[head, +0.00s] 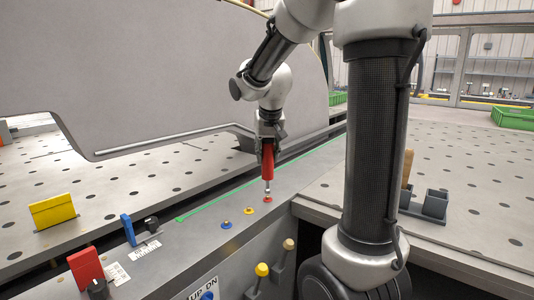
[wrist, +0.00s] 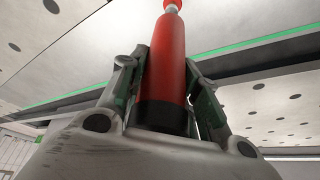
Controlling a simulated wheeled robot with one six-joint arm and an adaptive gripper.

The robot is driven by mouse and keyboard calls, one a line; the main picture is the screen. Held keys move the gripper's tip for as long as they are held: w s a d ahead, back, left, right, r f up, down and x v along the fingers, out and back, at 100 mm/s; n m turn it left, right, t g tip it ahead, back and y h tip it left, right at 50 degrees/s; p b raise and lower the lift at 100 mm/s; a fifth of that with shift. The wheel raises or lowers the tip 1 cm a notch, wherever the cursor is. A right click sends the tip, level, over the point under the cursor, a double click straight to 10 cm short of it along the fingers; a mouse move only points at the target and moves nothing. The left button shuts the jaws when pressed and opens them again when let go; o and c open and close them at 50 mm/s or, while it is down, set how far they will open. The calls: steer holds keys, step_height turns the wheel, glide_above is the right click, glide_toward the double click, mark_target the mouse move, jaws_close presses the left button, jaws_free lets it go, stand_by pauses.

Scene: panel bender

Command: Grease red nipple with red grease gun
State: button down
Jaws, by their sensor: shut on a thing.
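My gripper (head: 268,143) is shut on the red grease gun (head: 267,163) and holds it upright, nozzle down. In the wrist view the red grease gun (wrist: 171,62) sits between both fingers of my gripper (wrist: 165,88), with its black end towards the palm. The red nipple (head: 267,199) is on the grey machine ledge. The gun's metal tip is right at the red nipple in the head view and seems to touch it. In the wrist view the tip meets a red spot at the top edge.
A yellow nipple (head: 248,211) and a blue nipple (head: 226,225) sit to the left on the ledge. Yellow (head: 52,211), blue (head: 128,230) and red (head: 86,268) blocks stand further left. A large grey panel (head: 150,70) rises behind. A dark holder (head: 435,204) stands at right.

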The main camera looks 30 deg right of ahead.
steer(key=shift+f, duration=0.55)
stand_by(1.3)
